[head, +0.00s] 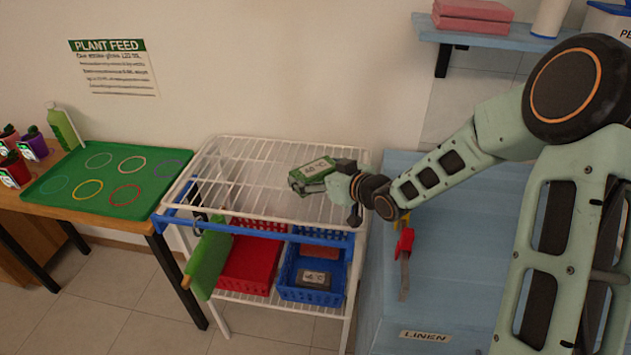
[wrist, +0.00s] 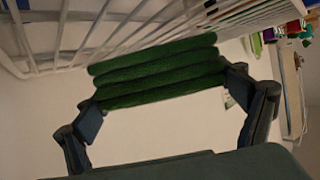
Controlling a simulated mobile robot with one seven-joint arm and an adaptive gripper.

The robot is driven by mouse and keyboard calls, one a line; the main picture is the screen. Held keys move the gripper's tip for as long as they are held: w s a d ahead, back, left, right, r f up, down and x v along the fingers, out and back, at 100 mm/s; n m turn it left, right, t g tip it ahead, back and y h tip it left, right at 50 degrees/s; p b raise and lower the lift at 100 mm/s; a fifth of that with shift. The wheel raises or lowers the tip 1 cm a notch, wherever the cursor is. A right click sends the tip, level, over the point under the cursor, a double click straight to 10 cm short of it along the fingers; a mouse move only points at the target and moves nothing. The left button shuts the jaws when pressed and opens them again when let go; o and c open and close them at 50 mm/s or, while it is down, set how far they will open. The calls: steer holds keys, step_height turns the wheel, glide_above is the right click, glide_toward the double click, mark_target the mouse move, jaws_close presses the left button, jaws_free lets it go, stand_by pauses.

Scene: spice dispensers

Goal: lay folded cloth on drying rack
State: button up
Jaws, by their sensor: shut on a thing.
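A green folded cloth (head: 313,170) with a pale label is held at the end of my arm. In the wrist view the cloth (wrist: 158,72) shows as several stacked green folds between my two fingers. My gripper (head: 330,176) is shut on it; the fingers also show in the wrist view (wrist: 165,105). The white wire drying rack (head: 240,172) stands below and left of the gripper in the head view. The cloth is over the right part of its top shelf. In the wrist view the rack's bars (wrist: 60,45) are close to the cloth; I cannot tell if they touch.
A table with a green tray (head: 105,185) stands left. A blue linen chest (head: 440,275) stands right. The rack's top looks bare.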

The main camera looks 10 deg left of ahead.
steer(key=shift+f, duration=1.35)
steer(key=shift+s, duration=0.1)
steer(key=shift+f+b, duration=0.2)
steer(key=shift+b, duration=0.1)
steer(key=o, duration=1)
steer(key=shift+d+r, duration=0.15)
steer(key=shift+r, duration=0.15)
steer(key=p+v, duration=0.1)
steer(key=v, duration=1)
steer(key=shift+s+d+r, duration=0.2)
steer(key=shift+s, duration=0.05)
